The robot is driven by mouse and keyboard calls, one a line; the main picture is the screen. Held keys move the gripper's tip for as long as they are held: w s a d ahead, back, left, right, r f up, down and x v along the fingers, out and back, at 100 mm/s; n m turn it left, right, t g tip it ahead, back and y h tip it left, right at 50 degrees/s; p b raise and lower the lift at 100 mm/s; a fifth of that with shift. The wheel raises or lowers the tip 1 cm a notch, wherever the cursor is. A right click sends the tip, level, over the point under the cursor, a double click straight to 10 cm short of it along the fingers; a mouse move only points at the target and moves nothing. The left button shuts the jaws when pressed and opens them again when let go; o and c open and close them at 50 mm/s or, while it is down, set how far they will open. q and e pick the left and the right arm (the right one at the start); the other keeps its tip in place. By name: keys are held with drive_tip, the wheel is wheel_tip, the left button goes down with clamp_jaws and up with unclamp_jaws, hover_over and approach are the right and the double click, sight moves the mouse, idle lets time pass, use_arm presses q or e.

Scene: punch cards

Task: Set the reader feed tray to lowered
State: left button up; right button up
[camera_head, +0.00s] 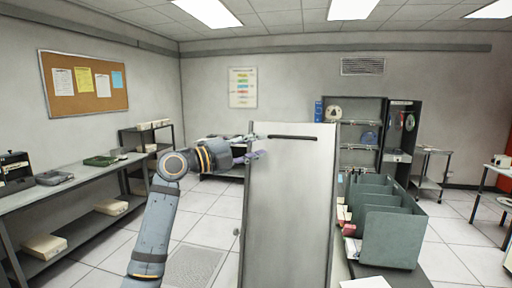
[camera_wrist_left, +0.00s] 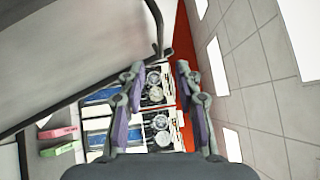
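A tall grey panel (camera_head: 285,210) stands upright in the middle of the head view, with a dark handle bar (camera_head: 292,137) across its top. It may be the raised feed tray; I cannot tell for sure. In the left wrist view the panel (camera_wrist_left: 70,55) fills the upper left, and a dark bar (camera_wrist_left: 155,25) runs along its edge. My left gripper (camera_head: 256,155) is at the panel's upper left edge, below the bar's level. In the left wrist view the gripper (camera_wrist_left: 160,90) has its fingers apart with nothing held between them. My right gripper is out of view.
A green divided card rack (camera_head: 392,237) stands on a counter right of the panel. Long shelving (camera_head: 75,190) lines the left wall. Shelves with tape reels (camera_head: 355,135) stand behind. Tiled floor lies open left of the panel.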

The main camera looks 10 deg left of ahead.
use_arm(q)
drive_tip(key=shift+f, duration=0.2)
drive_tip(key=shift+c, duration=1.2)
drive_tip(key=shift+n+g+y, duration=0.3)
drive_tip(key=shift+n+g, duration=0.2)
drive_tip(key=shift+g, duration=0.2)
drive_tip(key=s+f+b, duration=0.1)
drive_tip(key=f+b, duration=0.2)
drive_tip(key=s+f+b, duration=0.1)
drive_tip(key=f+b, duration=0.2)
drive_tip(key=b, duration=0.1)
drive_tip(key=s+a+f+b, duration=0.1)
drive_tip(key=f+b, duration=0.2)
drive_tip(key=b, duration=0.1)
drive_tip(key=shift+s+f, duration=0.1)
drive_tip(key=shift+s, duration=0.2)
clamp_jaws()
drive_tip(key=n+g+y+b, duration=0.1)
drive_tip(key=n+y+b, duration=0.1)
drive_tip(key=b, duration=0.8)
approach(281, 215)
drive_tip(key=p+x, duration=0.5)
drive_tip(key=shift+s+d, duration=0.15)
drive_tip(key=shift+d, duration=0.1)
drive_tip(key=shift+w+a+f, duration=0.1)
drive_tip(key=shift+w+f, duration=0.05)
drive_tip(key=shift+w, duration=0.35)
